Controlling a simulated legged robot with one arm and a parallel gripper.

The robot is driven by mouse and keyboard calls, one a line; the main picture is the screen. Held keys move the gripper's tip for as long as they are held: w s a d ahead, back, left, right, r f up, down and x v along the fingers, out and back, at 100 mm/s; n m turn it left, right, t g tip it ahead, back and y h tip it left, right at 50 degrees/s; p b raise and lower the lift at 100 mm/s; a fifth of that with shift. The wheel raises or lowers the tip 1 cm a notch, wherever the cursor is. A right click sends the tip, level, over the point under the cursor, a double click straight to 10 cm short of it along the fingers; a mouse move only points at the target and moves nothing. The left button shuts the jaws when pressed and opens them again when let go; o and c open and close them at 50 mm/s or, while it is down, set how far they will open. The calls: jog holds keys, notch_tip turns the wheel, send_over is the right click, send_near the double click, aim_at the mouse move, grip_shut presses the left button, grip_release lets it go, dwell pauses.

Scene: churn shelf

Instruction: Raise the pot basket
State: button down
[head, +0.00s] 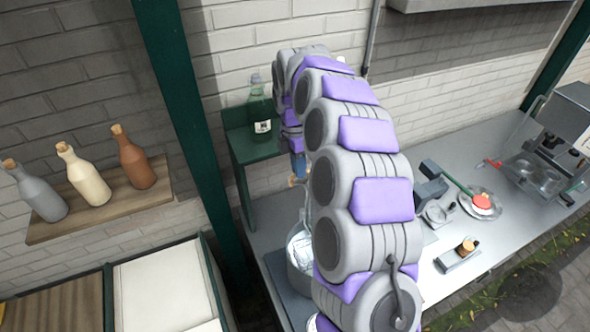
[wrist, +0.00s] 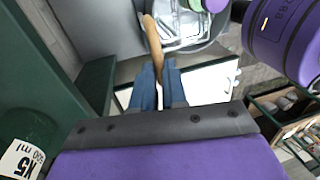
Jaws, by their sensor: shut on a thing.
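The pot (head: 301,270) stands at the back left of the grey counter, partly hidden behind my arm. The metal pot basket (wrist: 185,22) shows at the top of the wrist view, within the pot's round rim; I cannot tell its height in the pot. A tan wooden handle (wrist: 152,38) runs from the basket side down to my fingers. My gripper (wrist: 160,78) has blue fingers shut on this handle. In the head view my gripper (head: 298,167) is above the pot, largely hidden by my arm, with a bit of tan handle just below.
A green bottle (head: 262,108) stands on a dark green stand (head: 253,150) close left of my gripper. A green post (head: 185,120) rises farther left, beside a wooden shelf (head: 100,205) with three bottles. A plate (head: 480,204) and a coffee machine (head: 555,140) are right.

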jog(key=shift+w+d, duration=0.15)
jog(key=shift+d, duration=0.05)
jog(key=c, duration=1.5)
grip_release()
jog(key=shift+o, duration=0.8)
jog(key=shift+w+d+f, duration=0.15)
jog(key=shift+w, duration=0.1)
jog(key=shift+o, duration=0.7)
jog(key=shift+d, duration=0.1)
jog(key=shift+o, duration=0.2)
jog(key=shift+s, duration=0.25)
notch_tip(320, 180, up, 12)
jog(key=w+a+p, duration=0.1)
jog(key=w+p, duration=0.1)
jog(key=shift+w+p, duration=0.2)
jog(key=shift+p, duration=0.15)
